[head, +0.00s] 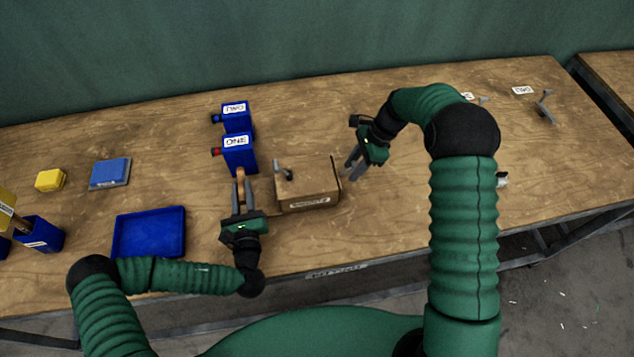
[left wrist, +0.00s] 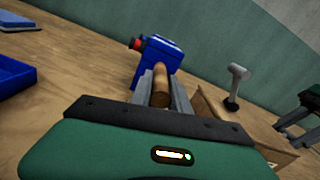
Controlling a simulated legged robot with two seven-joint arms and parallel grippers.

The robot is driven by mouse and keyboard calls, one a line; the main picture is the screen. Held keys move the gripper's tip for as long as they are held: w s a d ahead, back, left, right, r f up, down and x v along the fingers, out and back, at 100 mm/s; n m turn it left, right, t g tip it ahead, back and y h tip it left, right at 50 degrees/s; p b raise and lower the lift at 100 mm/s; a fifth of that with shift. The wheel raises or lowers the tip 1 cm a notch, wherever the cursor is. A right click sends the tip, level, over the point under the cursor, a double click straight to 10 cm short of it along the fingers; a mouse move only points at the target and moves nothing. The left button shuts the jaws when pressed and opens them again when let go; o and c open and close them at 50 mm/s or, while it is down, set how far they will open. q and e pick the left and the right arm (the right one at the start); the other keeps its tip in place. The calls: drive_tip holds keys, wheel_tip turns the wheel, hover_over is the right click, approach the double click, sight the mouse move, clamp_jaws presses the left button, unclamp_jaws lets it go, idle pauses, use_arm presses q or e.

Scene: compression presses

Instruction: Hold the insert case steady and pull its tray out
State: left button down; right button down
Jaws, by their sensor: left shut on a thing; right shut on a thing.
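The insert case (head: 308,202) is a brown box with a white label on its near side, standing mid-table; part of it shows in the left wrist view (left wrist: 208,112). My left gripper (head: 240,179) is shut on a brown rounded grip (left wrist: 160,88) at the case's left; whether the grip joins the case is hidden. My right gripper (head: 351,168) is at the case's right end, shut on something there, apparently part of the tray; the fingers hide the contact. A thin upright panel (head: 338,172) shows at that end. How far the tray is out is unclear.
A grey T-shaped handle (head: 284,171) stands at the case's back left. Two blue labelled boxes (head: 237,118) (head: 240,153) stand behind my left gripper. A blue tray (head: 150,233), a blue block (head: 110,172) and a yellow block (head: 50,180) lie left.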

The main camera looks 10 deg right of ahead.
use_arm(q)
drive_tip(key=shift+f, duration=0.1)
use_arm(e)
drive_tip(key=shift+w+d, duration=0.1)
drive_tip(key=shift+d, duration=6.55)
use_arm(q)
drive_tip(key=shift+d, duration=0.1)
use_arm(e)
drive_tip(key=c, duration=0.9)
unclamp_jaws()
drive_tip(key=shift+c, duration=0.2)
drive_tip(key=shift+r, duration=0.1)
use_arm(q)
drive_tip(key=c, duration=1.2)
unclamp_jaws()
drive_tip(key=shift+o, duration=0.2)
use_arm(e)
drive_tip(key=v, duration=1.1)
drive_tip(key=shift+w+d+r, duration=0.1)
drive_tip(key=shift+d+r, duration=0.15)
drive_tip(key=shift+d, duration=0.1)
